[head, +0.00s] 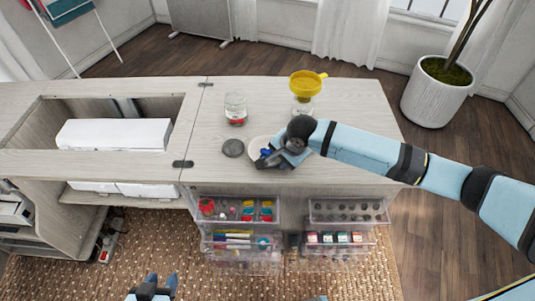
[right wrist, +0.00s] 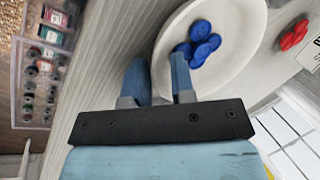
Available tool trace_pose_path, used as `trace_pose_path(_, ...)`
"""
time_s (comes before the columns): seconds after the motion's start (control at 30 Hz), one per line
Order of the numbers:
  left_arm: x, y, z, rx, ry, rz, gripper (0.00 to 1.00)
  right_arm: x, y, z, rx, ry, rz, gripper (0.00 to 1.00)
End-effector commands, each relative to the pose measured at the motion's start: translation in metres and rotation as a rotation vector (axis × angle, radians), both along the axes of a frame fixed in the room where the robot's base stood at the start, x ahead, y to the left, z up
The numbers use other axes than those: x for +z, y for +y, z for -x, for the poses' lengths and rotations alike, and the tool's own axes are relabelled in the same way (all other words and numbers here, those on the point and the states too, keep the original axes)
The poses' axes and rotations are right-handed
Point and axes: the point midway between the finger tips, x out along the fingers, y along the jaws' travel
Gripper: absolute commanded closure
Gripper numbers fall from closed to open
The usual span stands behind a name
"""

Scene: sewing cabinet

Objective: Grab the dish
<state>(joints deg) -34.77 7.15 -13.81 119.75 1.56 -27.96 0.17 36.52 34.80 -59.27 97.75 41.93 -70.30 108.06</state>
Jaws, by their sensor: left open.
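The white oval dish (right wrist: 232,75) holds several blue buttons (right wrist: 203,42) in the right wrist view. In the head view the dish (head: 256,143) is on the cabinet top, partly hidden by my right gripper (head: 268,158). In the right wrist view my right gripper (right wrist: 160,80) straddles the dish's near rim, one finger outside and one over the inside. A gap shows between its fingers, so it looks open. My left gripper (head: 160,284) is open and empty, low at the bottom edge of the head view, away from the dish.
A glass jar with red contents (head: 235,110) and a round grey lid (head: 233,148) stand left of the dish. A yellow funnel (head: 306,84) sits on another jar behind my right gripper. Clear drawers (head: 240,212) stick out below. The cabinet's left opening holds a white machine (head: 114,134).

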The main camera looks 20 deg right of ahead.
Motion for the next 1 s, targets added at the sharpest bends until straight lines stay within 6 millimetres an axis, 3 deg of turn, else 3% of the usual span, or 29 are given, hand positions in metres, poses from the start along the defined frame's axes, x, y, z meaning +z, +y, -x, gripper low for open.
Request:
trace_pose_path(0.13,0.002,-0.001,0.000,0.002,-0.002,0.004,0.57,0.001,0.000,0.000,0.000,0.000,0.000,0.79)
trace_pose_path(0.23,0.002,-0.001,0.000,0.003,-0.002,0.005,0.57,0.001,0.000,0.000,0.000,0.000,0.000,1.00)
trace_pose_path(0.67,-0.003,-0.001,0.002,0.001,0.008,0.000,0.57,0.005,0.000,0.000,0.000,0.001,-0.001,1.00)
trace_pose_path(0.87,0.001,0.001,0.002,-0.002,0.010,-0.003,0.57,0.030,0.000,0.000,0.001,-0.001,-0.002,1.00)
trace_pose_path(1.0,0.005,0.002,0.003,0.000,0.013,-0.002,0.57,0.064,0.001,0.000,0.002,-0.003,-0.002,1.00)
